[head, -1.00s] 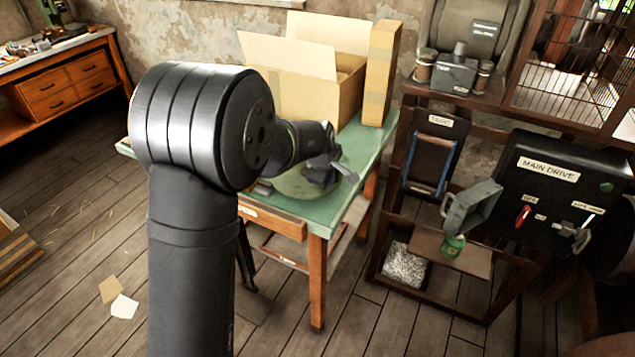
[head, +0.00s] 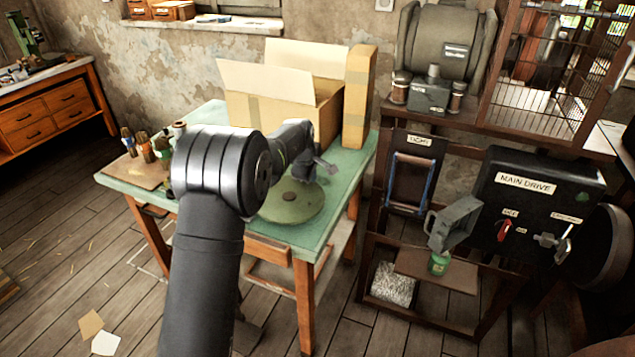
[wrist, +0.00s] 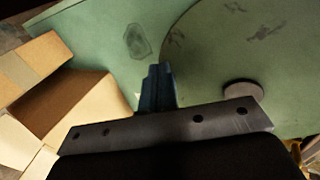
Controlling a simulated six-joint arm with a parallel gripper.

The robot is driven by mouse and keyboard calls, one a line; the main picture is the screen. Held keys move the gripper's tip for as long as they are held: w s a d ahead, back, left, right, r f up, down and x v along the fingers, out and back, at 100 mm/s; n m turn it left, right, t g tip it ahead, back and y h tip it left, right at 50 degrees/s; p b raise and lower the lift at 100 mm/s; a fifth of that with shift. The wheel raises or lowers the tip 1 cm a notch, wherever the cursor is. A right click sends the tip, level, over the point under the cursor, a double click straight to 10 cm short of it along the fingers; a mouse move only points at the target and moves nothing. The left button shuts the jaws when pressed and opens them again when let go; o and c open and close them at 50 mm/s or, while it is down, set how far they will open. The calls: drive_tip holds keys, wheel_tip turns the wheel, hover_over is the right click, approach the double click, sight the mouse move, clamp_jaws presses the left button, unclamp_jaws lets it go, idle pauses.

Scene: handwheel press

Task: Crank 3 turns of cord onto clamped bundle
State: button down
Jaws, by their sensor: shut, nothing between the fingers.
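My gripper (head: 322,168) is over the green table near the back right edge of a round green disc (head: 290,212). In the wrist view its fingers (wrist: 158,75) are shut and empty, beside the disc's edge (wrist: 220,55). A small dark round hub (head: 288,197) sits on the disc; it also shows in the wrist view (wrist: 242,90). My arm covers part of the disc's left side in the head view. I cannot make out a clamped bundle, a cord or a crank in either view.
An open cardboard box (head: 270,110) and a tall narrow carton (head: 358,95) stand at the table's back. A rack with the MAIN DRIVE panel (head: 530,195) stands to the right.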

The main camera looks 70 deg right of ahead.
sight(289, 179)
drive_tip(key=w, duration=0.7)
drive_tip(key=shift+w, duration=0.35)
drive_tip(key=w+a, duration=0.4)
drive_tip(key=shift+w+a+r, duration=0.1)
drive_tip(key=shift+w+a, duration=0.15)
drive_tip(key=shift+a, duration=0.15)
drive_tip(key=shift+d, duration=0.95)
drive_tip(key=shift+r, duration=0.2)
wheel_tip(289, 179, up, 8)
drive_tip(key=shift+s+f, duration=0.2)
drive_tip(key=shift+f, duration=0.05)
drive_tip(key=shift+d+f, duration=0.1)
